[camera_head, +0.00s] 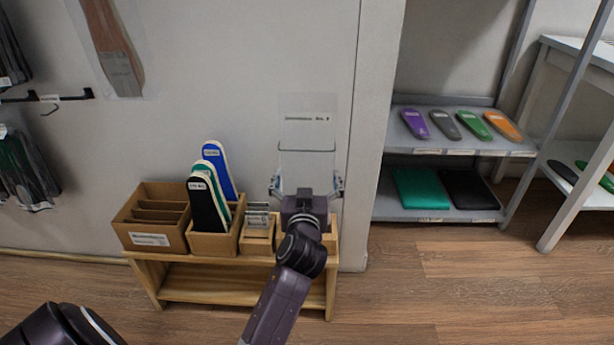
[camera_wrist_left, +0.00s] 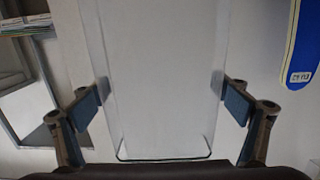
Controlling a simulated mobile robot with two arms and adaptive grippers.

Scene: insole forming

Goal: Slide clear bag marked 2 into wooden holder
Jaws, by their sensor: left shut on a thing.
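My left gripper (camera_head: 306,185) is shut on the bag, one finger at each side edge. The left wrist view also shows the bag (camera_wrist_left: 160,80) between the two fingers of the gripper (camera_wrist_left: 165,95). A wooden holder (camera_head: 329,234) on the right end of the low bench is mostly hidden behind my gripper and arm. The bag is above it. My right gripper is not in view.
The wooden bench (camera_head: 215,257) also carries a cardboard box (camera_head: 160,236) with dividers, a box of standing insoles (camera_head: 213,243) and a small wooden box with cards (camera_head: 257,238). A grey shelf (camera_head: 440,214) with coloured insoles stands at the right. Packets hang at the far left.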

